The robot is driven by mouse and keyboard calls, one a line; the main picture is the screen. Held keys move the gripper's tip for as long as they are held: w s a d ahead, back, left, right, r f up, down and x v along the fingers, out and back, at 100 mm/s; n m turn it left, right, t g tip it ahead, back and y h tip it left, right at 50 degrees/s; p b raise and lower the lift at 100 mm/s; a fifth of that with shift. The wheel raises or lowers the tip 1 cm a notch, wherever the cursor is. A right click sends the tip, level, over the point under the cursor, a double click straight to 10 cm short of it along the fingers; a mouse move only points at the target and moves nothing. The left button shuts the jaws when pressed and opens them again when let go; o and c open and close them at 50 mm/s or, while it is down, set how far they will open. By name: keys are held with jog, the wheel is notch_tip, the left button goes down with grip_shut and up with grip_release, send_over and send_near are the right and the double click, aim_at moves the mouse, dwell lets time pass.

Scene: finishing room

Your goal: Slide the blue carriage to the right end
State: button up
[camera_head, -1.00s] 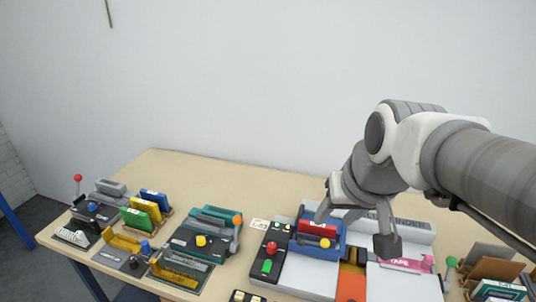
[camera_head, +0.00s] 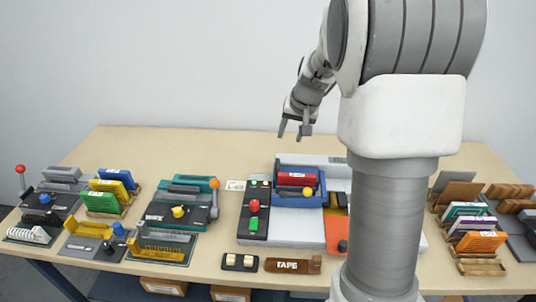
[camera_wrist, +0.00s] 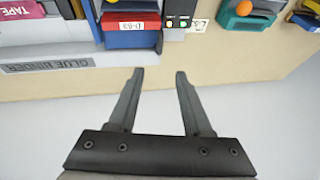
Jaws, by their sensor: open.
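The blue carriage (camera_head: 311,202) sits at the left end of the white glue binder (camera_head: 296,232), with a red book (camera_head: 297,180) and a yellow knob (camera_head: 307,191) on it. My gripper (camera_head: 294,130) is open and empty, raised behind the carriage near the bench's back edge. In the wrist view the open fingers (camera_wrist: 160,72) point toward the carriage (camera_wrist: 130,41) without touching it. My arm hides the right part of the binder in the head view.
A control box with red and green buttons (camera_head: 254,220) stands left of the carriage. A teal machine (camera_head: 183,205) is further left. Racks of books (camera_head: 471,228) stand at the right. A brown tape block (camera_head: 293,265) lies in front. The back strip of the bench (camera_head: 200,150) is clear.

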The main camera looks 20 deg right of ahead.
aim_at(278, 164)
jog(key=x, duration=1.7)
jog(key=shift+p, duration=0.3)
grip_shut()
dwell(0.7)
